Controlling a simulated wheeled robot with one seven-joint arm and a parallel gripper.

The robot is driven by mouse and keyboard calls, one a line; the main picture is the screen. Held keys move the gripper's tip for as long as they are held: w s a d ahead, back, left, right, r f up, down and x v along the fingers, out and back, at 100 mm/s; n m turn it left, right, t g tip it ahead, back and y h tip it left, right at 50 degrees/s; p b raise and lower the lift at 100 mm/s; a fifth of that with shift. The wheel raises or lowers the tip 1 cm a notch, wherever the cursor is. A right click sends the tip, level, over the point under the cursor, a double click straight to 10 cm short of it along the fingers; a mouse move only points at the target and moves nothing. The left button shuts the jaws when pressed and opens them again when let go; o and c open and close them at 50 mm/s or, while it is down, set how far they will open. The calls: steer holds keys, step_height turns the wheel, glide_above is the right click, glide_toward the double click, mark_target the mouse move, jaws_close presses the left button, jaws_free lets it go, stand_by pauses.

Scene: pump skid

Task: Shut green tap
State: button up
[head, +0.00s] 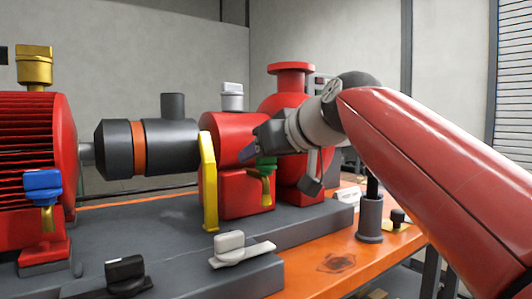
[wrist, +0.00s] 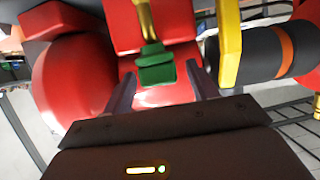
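The green tap (head: 265,163) has a yellow spout and sits on the front of the red pump body (head: 240,192), partly hidden behind my gripper in the head view. In the wrist view the green handle (wrist: 155,66) is at upper middle, with its yellow spout above it. My gripper (head: 250,152) is in front of the pump body, close to the tap. In the wrist view its two fingers (wrist: 163,82) are apart, with the handle framed between and just beyond their tips. I see no contact, and nothing is held.
A yellow guard plate (head: 209,182) stands left of the tap; it shows at right in the wrist view (wrist: 229,42). A blue tap (head: 42,184) is on the motor at far left. White (head: 230,246) and black (head: 127,272) handles lie low in front. The orange bench front is mostly clear.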

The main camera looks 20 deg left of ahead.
steer(key=v, duration=0.7)
steer(key=shift+s+d+r, duration=0.15)
steer(key=shift+s+d, duration=0.1)
steer(key=shift+s, duration=0.05)
steer(key=s+d+f+m+h+p, duration=0.1)
steer(key=s+d+f+m+h, duration=0.15)
steer(key=d+f, duration=0.45)
steer(key=s+d+f+m+h, duration=0.1)
steer(key=d+f+m+h, duration=0.2)
steer(key=d+f, duration=0.5)
steer(key=s+d+f+m+g+h, duration=0.1)
steer(key=s+d+f, duration=0.2)
steer(key=f, duration=0.5)
steer(key=s+d+f+m+g+h+p, duration=0.1)
steer(key=s+d+f+m+h, duration=0.1)
steer(key=s+f, duration=0.3)
steer(key=s+d+f+m+g+h, duration=0.1)
steer(key=s+d+f, duration=0.3)
steer(key=f, duration=0.6)
steer(key=shift+s+d+f+h+p, duration=0.25)
steer(key=shift+s+f+h+p, duration=0.1)
steer(key=shift+f, duration=0.05)
steer(key=shift+a, duration=0.1)
